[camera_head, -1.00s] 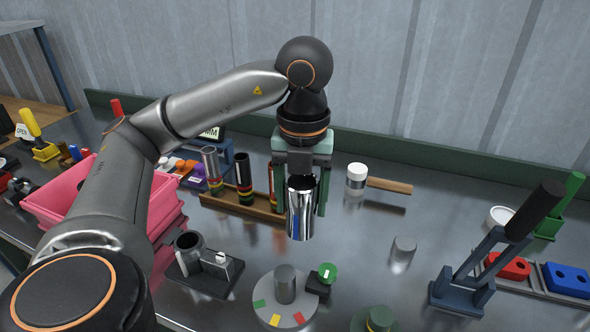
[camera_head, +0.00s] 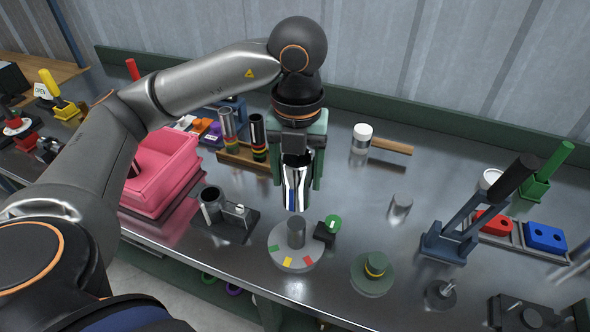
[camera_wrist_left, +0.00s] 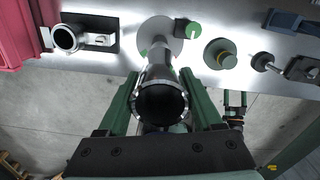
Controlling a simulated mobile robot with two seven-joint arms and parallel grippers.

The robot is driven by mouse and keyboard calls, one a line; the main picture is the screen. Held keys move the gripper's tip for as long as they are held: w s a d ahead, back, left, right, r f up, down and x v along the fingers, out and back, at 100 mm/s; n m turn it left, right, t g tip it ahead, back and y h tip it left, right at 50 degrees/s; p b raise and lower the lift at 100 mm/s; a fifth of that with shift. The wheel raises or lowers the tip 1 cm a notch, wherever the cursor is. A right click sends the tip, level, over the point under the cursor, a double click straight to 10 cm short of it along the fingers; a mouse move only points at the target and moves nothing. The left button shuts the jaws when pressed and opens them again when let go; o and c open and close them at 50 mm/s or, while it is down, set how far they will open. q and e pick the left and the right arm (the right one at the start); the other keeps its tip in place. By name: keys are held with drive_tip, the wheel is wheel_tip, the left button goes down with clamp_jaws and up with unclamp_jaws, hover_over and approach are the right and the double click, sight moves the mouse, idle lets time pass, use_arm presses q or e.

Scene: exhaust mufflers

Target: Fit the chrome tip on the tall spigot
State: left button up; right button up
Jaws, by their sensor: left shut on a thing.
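My left gripper (camera_head: 297,183) is shut on the chrome tip (camera_head: 294,193) and holds it upright above the bench. The tip's dark open end (camera_wrist_left: 162,103) faces the left wrist camera, between the green fingers. The tall spigot (camera_head: 296,232), a plain grey cylinder, stands on a round grey plate (camera_head: 281,262) with coloured marks. The tip's lower end is just above and behind the spigot in the head view, apart from it as far as I can tell. In the left wrist view the tip hides most of the spigot.
A green knob (camera_head: 333,222) on a black block stands close to the plate. A short green spigot (camera_head: 375,266) with a yellow ring is to the right. A clamp fixture (camera_head: 228,217) and pink bin (camera_head: 160,175) are left. A blue-grey lever press (camera_head: 450,240) is right.

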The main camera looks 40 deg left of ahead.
use_arm(q)
drive_tip(key=b, duration=0.6)
hover_over(297, 223)
wheel_tip(297, 223, down, 6)
drive_tip(key=shift+f, duration=0.2)
drive_tip(key=shift+s+f+b, duration=0.1)
drive_tip(key=shift+f+b, duration=2.6)
drive_tip(key=shift+f, duration=0.45)
drive_tip(key=shift+f, duration=0.1)
drive_tip(key=o, duration=1.3)
